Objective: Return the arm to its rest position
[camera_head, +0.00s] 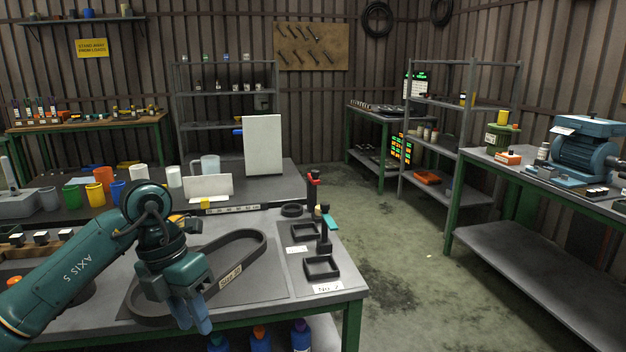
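My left arm (75,262) comes in from the left, a teal arm marked "AXIS 5". Its gripper (197,318) points down near the front edge of the grey work table (345,284). The fingers overlap from this angle, so I cannot tell how far apart they are, and I see nothing held. The gripper is in front of a dark looped belt labelled "Size 20" (252,246), and hides part of it. My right arm and gripper are not in view.
Two square black holders (321,267) and dark upright pieces stand on the table's right side. Coloured cups (104,178) and a white board (263,145) stand farther back. Blue bottles (301,335) are below the table. Floor to the right is open.

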